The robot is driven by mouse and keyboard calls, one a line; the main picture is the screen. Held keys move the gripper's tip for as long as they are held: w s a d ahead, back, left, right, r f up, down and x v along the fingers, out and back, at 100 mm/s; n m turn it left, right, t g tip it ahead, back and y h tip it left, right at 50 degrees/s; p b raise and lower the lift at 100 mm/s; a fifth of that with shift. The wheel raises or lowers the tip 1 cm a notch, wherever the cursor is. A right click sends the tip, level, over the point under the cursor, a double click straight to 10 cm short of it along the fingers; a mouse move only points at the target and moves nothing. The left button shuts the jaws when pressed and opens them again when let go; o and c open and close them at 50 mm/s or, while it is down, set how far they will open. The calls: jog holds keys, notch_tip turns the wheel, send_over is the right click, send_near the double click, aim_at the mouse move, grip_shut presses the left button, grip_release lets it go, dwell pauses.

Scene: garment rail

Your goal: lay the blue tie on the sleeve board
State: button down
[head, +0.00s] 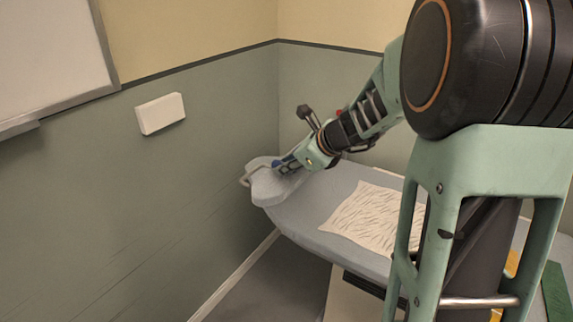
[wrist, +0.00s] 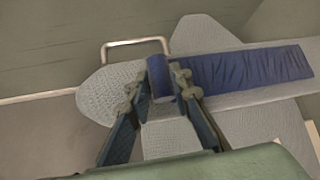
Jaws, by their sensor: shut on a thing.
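The blue tie shows in the wrist view as a dark blue strip (wrist: 245,68) stretched along the pale grey sleeve board (wrist: 98,97), with a curled end (wrist: 158,76) between my fingers. My gripper (wrist: 160,88) is shut on that end, over the board near its rounded tip. The strip appears to lie along the board to the right; my right finger hides where it joins the held end. In the head view my gripper (head: 281,167) is at the sleeve board (head: 272,188), with only a bit of blue showing; my arm hides the rest.
A grey ironing board (head: 300,222) extends towards the right front, with a patterned pale cloth (head: 365,216) on it. A metal loop (head: 245,180) sticks out at the board's far end. Green-grey walls stand close behind, with a small white box (head: 160,113) on the left one.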

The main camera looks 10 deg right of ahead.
jog(key=shift+f, duration=0.3)
jog(key=c, duration=1.7)
grip_release()
jog(key=shift+c, duration=0.2)
jog(key=shift+r+p, duration=0.3)
jog(key=shift+r, duration=0.15)
jog(key=v, duration=1.2)
jog(key=shift+r+p, duration=0.2)
jog(key=shift+p, duration=0.25)
